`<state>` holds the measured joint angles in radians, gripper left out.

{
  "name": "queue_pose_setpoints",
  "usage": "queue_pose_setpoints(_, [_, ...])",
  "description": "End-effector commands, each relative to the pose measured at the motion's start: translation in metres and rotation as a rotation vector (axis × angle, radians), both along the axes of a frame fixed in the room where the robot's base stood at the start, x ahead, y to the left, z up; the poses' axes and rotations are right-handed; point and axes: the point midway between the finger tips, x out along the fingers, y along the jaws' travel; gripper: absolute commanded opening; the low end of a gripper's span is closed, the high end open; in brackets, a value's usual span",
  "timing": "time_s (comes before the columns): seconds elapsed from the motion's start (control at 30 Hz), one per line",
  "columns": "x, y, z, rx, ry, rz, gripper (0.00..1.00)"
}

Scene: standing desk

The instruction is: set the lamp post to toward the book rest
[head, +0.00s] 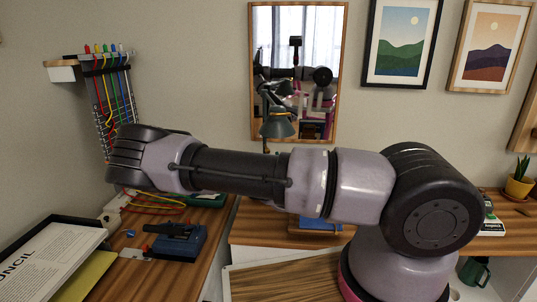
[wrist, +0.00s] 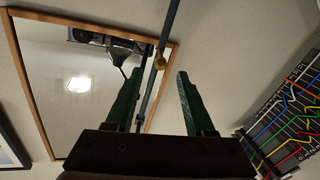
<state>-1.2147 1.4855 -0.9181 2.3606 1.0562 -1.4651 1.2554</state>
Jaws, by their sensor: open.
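The desk lamp shows in the head view as a dark green shade (head: 278,126) before the mirror; its lower part is hidden behind my arm. In the wrist view, the thin grey lamp post (wrist: 169,25) runs down the picture with a small brass knob (wrist: 159,62) on it. My gripper (wrist: 160,72) is open, its two green fingers on either side of the post in the picture. I cannot tell whether the post is within the jaws or beyond them. In the head view my gripper is hidden behind my wrist. I cannot clearly identify the book rest.
A framed mirror (head: 333,60) hangs behind the lamp. A rack of coloured cables (head: 118,95) is on the left wall. A blue device (head: 178,244) and a black tray (head: 75,220) lie at the left. A wooden board (head: 290,283) lies in front.

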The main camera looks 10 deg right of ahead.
Motion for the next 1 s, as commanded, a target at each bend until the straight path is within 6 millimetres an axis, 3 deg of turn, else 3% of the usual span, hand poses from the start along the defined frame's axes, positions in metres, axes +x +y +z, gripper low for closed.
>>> queue_pose_setpoints(0.2, [-0.022, 0.001, 0.000, -0.001, 0.000, 0.000, 0.54])
queue_pose_setpoints(0.47, [-0.024, 0.001, 0.000, 0.000, 0.000, 0.000, 0.54])
queue_pose_setpoints(0.5, [-0.023, 0.001, 0.000, 0.000, 0.000, 0.000, 0.50])
queue_pose_setpoints(0.63, [-0.021, 0.001, -0.006, 0.031, 0.024, -0.018, 0.01])
queue_pose_setpoints(0.73, [-0.016, 0.004, -0.027, 0.122, 0.109, -0.076, 0.00])
queue_pose_setpoints(0.83, [-0.012, 0.017, -0.062, 0.254, 0.262, -0.163, 0.00])
queue_pose_setpoints(1.0, [-0.022, 0.069, -0.111, 0.431, 0.591, -0.290, 0.00])
